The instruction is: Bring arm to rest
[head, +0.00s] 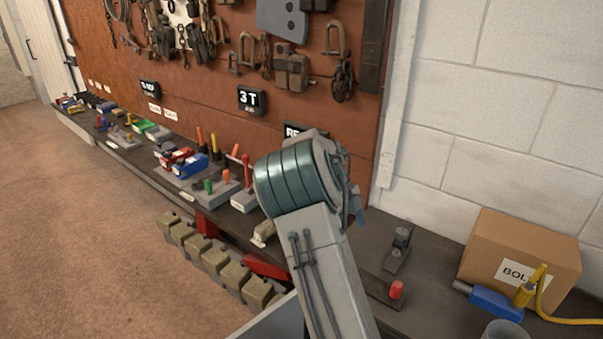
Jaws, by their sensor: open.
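My arm (327,268) rises from the bottom of the head view to a large teal-banded joint (290,182) in front of the bench and board. The parts beyond this joint are mostly hidden behind it. Only some grey pieces and a small blue piece (359,208) show at its right side. I cannot make out my gripper or its fingertips, nor whether anything is near them.
Tools hang on the brown board (205,95). Open floor (70,240) lies left.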

